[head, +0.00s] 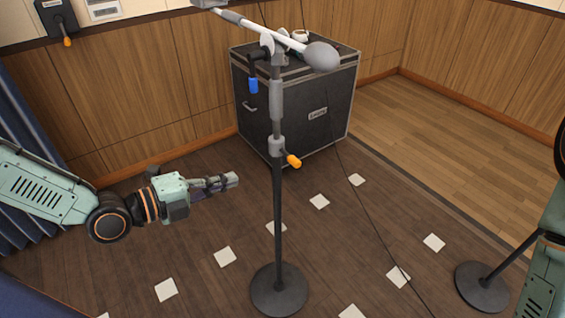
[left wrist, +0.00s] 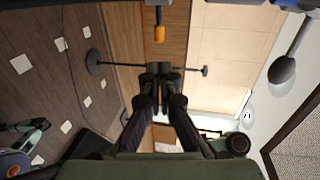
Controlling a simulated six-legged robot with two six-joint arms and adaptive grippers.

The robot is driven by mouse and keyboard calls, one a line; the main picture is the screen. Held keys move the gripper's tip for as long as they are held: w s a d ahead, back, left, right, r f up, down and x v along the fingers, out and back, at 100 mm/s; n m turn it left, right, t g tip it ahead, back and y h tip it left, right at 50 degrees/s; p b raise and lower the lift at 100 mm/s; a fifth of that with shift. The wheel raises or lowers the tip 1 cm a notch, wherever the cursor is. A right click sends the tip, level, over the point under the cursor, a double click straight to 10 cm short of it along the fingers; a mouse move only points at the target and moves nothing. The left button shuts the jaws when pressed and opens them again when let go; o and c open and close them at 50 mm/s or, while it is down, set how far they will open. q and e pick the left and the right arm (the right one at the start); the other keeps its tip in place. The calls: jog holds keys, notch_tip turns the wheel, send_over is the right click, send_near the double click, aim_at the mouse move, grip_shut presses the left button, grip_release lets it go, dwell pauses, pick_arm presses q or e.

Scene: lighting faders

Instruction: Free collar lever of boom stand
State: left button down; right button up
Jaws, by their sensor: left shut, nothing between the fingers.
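In the left wrist view the orange lever (left wrist: 159,33) is near the top, beyond my fingertips. My left gripper (head: 232,181) is shut and empty, left of the pole and lower than the collar, apart from both. A blue lever (head: 253,86) hangs near the boom joint. My right gripper is out of view.
A black flight case (head: 300,110) stands behind the boom stand. A second stand's round base (head: 483,288) is at the lower right, near my right arm. White squares (head: 320,202) mark the dark floor. A thin cable crosses it. Open floor lies left of the stand.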

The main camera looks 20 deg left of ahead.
pick_arm(q)
jog(key=b, duration=0.6)
send_near(291, 163)
jog(key=shift+r+x, duration=0.25)
jog(key=shift+x, duration=1)
jog(key=shift+f+b+x, duration=0.25)
jog(key=shift+b+x, duration=0.15)
jog(key=shift+x, duration=1.85)
jog(key=shift+a, duration=0.15)
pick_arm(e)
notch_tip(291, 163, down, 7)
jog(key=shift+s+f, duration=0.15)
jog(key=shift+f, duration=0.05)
